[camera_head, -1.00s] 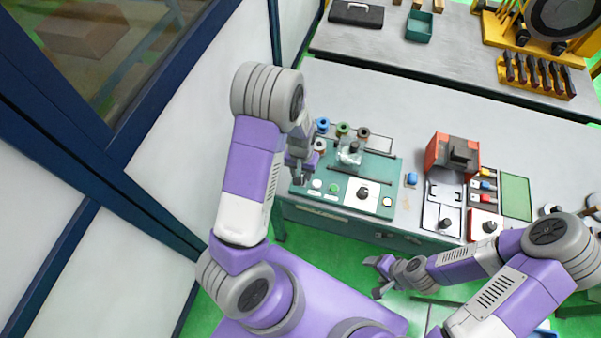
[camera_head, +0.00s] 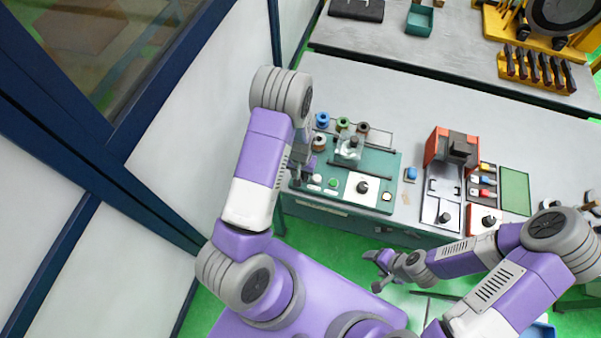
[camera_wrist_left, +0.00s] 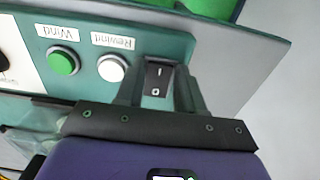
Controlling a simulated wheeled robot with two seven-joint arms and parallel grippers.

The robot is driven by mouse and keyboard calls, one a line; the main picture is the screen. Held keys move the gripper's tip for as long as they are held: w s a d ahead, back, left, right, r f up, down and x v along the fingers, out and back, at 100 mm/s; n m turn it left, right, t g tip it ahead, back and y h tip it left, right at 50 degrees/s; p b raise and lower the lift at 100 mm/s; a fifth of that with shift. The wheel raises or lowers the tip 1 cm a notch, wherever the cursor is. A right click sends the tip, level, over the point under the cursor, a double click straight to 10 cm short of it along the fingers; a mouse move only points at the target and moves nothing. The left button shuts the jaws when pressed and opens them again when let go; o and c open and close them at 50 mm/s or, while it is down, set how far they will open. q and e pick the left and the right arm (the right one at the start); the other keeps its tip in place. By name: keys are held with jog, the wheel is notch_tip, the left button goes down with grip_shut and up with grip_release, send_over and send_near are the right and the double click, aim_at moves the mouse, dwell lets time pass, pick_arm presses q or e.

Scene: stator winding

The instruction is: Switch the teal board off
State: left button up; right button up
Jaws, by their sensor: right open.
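The teal board (camera_head: 390,172) lies on the workbench in the head view. The left wrist view shows its corner (camera_wrist_left: 188,48) with a black rocker switch (camera_wrist_left: 157,78) marked I and O. I cannot tell which side is pressed. A green Wind button (camera_wrist_left: 62,62) and a white Rewind button (camera_wrist_left: 112,68) sit left of the switch. My left gripper (camera_wrist_left: 160,92) is over the switch, its dark fingers apart on either side of it. In the head view my arm partly hides this gripper (camera_head: 296,178). My right gripper (camera_head: 373,271) is open and empty in front of the bench.
Wire spools (camera_head: 322,120) stand along the board's back left. The glazed wall (camera_head: 215,95) is close on the left. The bench behind the board is mostly clear.

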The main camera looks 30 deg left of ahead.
pick_arm(q)
jog(key=c, duration=0.6)
jog(key=shift+w+a+g+b, duration=0.1)
jog(key=shift+w+g+b, duration=0.25)
jog(key=shift+g+b, duration=0.45)
jog(key=shift+w+r+g+h, duration=0.15)
jog(key=shift+g+h, duration=0.25)
jog(key=shift+g, duration=0.5)
jog(key=o, duration=0.8)
jog(key=shift+r, duration=0.1)
jog(key=b+v, duration=0.1)
jog(key=v, duration=0.6)
jog(key=shift+r, duration=0.25)
